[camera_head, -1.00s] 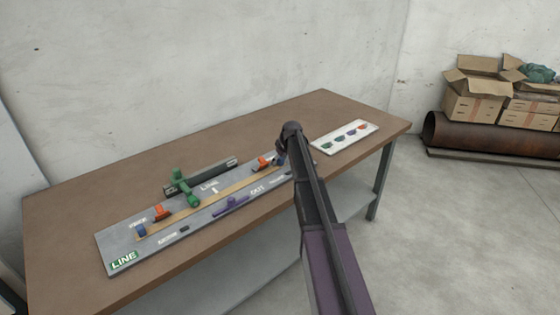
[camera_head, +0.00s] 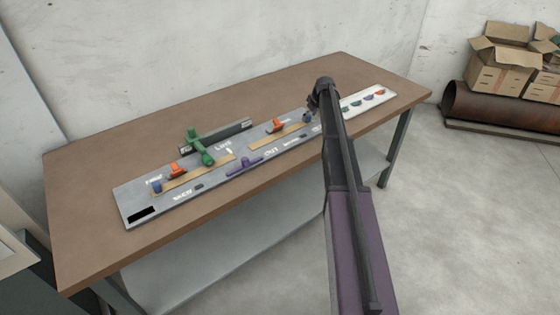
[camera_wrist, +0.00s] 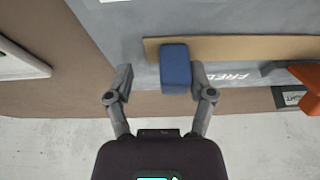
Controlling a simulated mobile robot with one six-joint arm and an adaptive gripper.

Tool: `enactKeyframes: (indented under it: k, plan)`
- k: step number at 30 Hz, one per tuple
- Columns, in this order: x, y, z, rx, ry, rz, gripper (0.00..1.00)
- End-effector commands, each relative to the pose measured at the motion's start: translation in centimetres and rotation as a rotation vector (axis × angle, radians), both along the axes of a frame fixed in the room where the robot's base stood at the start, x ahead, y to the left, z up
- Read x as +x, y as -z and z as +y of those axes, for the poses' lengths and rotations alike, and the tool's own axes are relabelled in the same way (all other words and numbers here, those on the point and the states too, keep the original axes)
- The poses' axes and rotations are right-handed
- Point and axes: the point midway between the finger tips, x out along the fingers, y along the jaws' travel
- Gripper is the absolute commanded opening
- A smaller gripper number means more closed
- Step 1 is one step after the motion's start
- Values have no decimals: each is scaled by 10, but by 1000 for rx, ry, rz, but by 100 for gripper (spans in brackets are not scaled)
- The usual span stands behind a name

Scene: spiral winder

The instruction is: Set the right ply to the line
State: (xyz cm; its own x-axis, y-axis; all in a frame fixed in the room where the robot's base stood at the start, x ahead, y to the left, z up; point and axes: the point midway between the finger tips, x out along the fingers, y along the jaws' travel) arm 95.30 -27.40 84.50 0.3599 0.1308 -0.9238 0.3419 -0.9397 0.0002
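The right ply (camera_head: 268,136) is a tan strip lying on the grey board (camera_head: 215,187), with a blue block (camera_head: 307,117) at its right end. A gap parts it from the left ply (camera_head: 205,172), near the white line mark (camera_head: 229,150). My gripper (camera_head: 314,103) is above the board's right end. In the wrist view my gripper (camera_wrist: 161,80) is open, its fingers either side of the blue block (camera_wrist: 175,70). The right finger is close against the block; the left stands apart. I cannot tell whether either touches. The ply (camera_wrist: 235,49) also shows there.
Two orange clamps (camera_head: 276,126) (camera_head: 177,170), a green handle (camera_head: 200,147) and a purple lever (camera_head: 245,166) are on the board. The display (camera_head: 142,214) is black. A white tray (camera_head: 369,99) with coloured pieces lies at the right. The brown table (camera_head: 110,150) is otherwise clear.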

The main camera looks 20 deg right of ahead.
Motion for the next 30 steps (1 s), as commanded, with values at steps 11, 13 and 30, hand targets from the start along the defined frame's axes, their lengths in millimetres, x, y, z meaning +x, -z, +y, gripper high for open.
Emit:
enactKeyframes:
  k: [11,13,30]
  plan:
    - [-14,-37,-4,0,1,0,69]
    - [-16,-43,-5,0,1,0,69]
    - [-35,-91,-11,0,0,0,69]
